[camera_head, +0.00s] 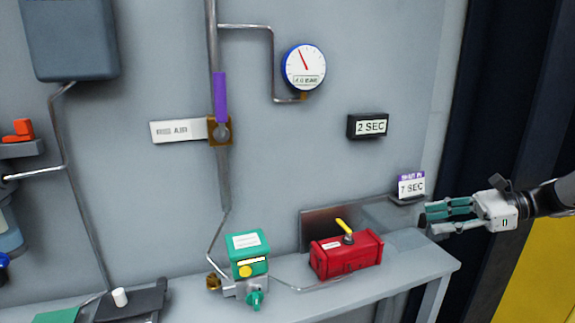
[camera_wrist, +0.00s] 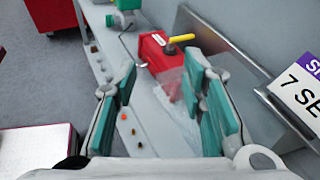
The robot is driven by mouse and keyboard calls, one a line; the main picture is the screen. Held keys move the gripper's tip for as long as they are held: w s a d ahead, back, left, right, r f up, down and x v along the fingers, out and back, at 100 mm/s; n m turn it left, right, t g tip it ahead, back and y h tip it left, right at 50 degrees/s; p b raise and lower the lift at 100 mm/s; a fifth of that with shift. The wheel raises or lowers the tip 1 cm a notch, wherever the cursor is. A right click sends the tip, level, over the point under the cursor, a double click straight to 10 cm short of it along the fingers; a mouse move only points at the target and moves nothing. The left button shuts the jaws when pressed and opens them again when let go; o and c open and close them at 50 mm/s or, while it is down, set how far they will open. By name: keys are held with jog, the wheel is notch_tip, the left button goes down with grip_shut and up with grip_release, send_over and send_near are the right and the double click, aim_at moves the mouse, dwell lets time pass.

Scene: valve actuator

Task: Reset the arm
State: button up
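My gripper (camera_head: 446,217) is at the right side of the head view, beside the right end of the bench and just below the "7 SEC" card. Its teal finger pads (camera_wrist: 165,115) stand apart in the wrist view, with nothing between them. A red valve actuator (camera_head: 345,256) with a yellow handle sits on the bench to the left of my gripper, apart from it. The actuator also shows ahead of the fingers in the wrist view (camera_wrist: 155,52).
The grey bench (camera_head: 405,272) runs along the wall. A teal-topped device (camera_head: 247,257) stands left of the actuator. A "7 SEC" card (camera_head: 411,186) sits on a small ledge close to my gripper. A gauge (camera_head: 303,67), a "2 SEC" display (camera_head: 368,126) and a purple-handled valve (camera_head: 220,98) are on the wall.

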jog(key=s+a+r+n+g+h, duration=0.2)
jog(key=s+a+n+h, duration=0.25)
jog(key=s+a, duration=0.3)
jog(key=s+a+r+n+g+h, duration=0.25)
jog(key=s+a+n, duration=0.25)
jog(key=s+a, duration=0.25)
jog(key=s+n+t+h, duration=0.4)
jog(key=s+n, duration=0.6)
jog(key=s, duration=0.5)
jog(key=h, duration=0.2)
jog(key=shift+s+a+f+t+h, duration=0.3)
jog(key=shift+s+a+f+t, duration=0.05)
jog(key=shift+f, duration=0.05)
